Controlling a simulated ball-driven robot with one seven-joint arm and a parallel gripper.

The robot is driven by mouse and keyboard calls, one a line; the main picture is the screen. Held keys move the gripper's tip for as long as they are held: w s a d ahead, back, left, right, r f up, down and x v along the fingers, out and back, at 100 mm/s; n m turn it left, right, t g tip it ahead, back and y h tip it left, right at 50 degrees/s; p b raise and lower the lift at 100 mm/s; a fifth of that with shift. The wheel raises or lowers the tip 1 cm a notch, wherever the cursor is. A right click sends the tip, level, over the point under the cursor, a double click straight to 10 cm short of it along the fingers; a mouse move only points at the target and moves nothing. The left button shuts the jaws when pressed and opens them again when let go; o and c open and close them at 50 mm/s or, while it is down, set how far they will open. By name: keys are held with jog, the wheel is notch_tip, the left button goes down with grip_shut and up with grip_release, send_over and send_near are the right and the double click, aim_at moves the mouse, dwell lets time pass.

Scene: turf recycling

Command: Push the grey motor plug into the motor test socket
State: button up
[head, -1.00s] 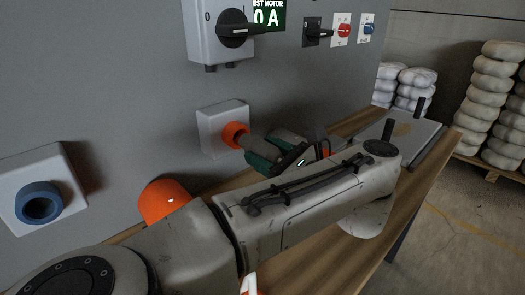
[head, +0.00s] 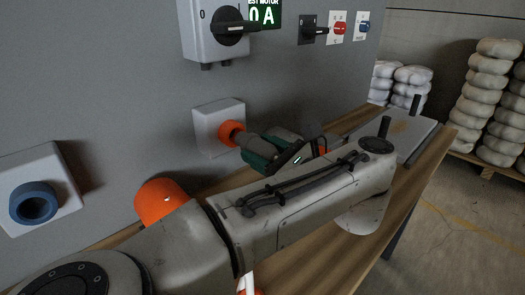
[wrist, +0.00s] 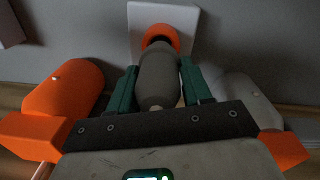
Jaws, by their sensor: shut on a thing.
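The motor test socket is a white wall box (head: 211,120) with an orange ring (head: 231,133); it also shows at the top of the wrist view (wrist: 190,22). The grey motor plug (wrist: 158,80) lies lengthwise between the green fingers of my gripper (wrist: 158,92), which is shut on it. The plug points at the orange ring, its front end at the ring's mouth. Some dark opening shows above the plug's front end. I cannot tell how deep the plug sits. In the head view my gripper (head: 270,153) is close in front of the socket, partly hiding the plug.
A blue-ringed socket (head: 33,202) is on the wall at left. A switch box (head: 215,35) hangs above the test socket. A rounded orange object (head: 160,198) is by the wall, left of the socket. A wooden bench (head: 400,200) runs below my arm.

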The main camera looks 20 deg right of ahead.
aim_at(249, 143)
jog(key=shift+x, duration=2.05)
jog(key=o, duration=1.2)
jog(key=shift+d, duration=0.1)
jog(key=v, duration=1)
jog(key=shift+s+d+b, duration=0.1)
jog(key=shift+s+b, duration=0.2)
jog(key=shift+s, duration=0.05)
